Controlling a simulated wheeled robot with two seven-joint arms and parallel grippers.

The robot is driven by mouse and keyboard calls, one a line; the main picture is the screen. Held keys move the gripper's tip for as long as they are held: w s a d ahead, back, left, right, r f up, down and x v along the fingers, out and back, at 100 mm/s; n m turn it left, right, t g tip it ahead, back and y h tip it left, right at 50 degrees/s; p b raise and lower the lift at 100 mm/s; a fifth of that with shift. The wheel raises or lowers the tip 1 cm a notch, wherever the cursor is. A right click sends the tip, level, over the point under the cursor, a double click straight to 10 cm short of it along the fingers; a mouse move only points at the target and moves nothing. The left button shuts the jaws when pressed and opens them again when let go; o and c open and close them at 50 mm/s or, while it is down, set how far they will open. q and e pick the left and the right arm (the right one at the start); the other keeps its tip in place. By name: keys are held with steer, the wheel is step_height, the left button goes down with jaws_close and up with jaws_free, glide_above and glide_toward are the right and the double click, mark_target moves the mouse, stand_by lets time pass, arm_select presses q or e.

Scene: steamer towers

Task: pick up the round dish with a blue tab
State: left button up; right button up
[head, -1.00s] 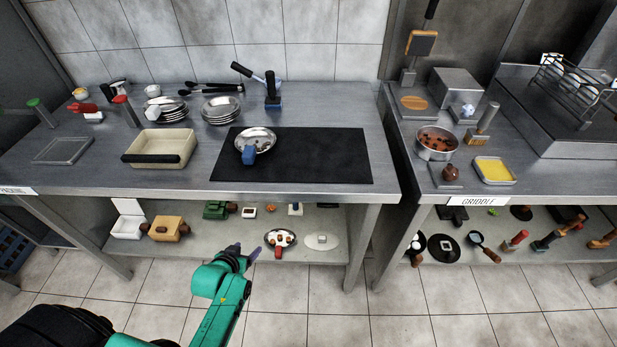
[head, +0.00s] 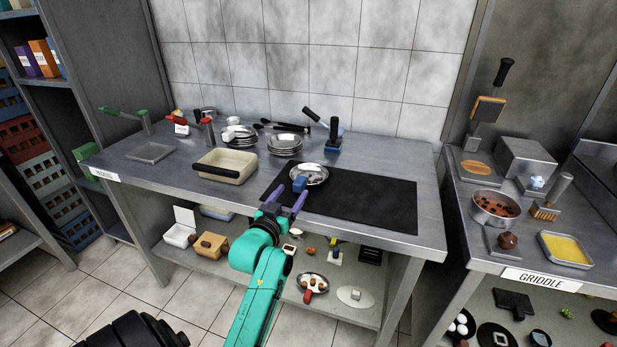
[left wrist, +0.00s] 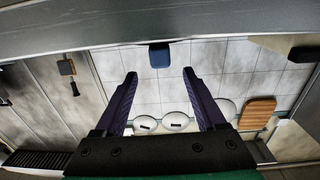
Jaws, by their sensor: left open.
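The round dish (head: 312,172) is a shiny metal dish with a blue tab (head: 299,185) at its near left side. It sits on the black mat (head: 365,205) on the steel table, with the tab towards me. My left gripper (head: 286,195) is open, with its two purple fingers at the near edge of the mat, just short of the tab. In the left wrist view the blue tab (left wrist: 159,56) lies beyond the open fingertips (left wrist: 159,74), in line with the space between them. Nothing is between the fingers there. My right gripper is not in view.
A beige tray (head: 225,167) stands left of the mat. Stacked metal plates (head: 285,144) and an upright blue-based tool (head: 333,136) stand behind it. The right part of the mat is clear. A shelf (head: 345,305) under the table holds several small items.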

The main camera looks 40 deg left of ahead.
mark_target(301, 178)
arm_select(q)
steer(key=p+x, duration=0.1)
steer(key=x, duration=0.7)
jaws_close()
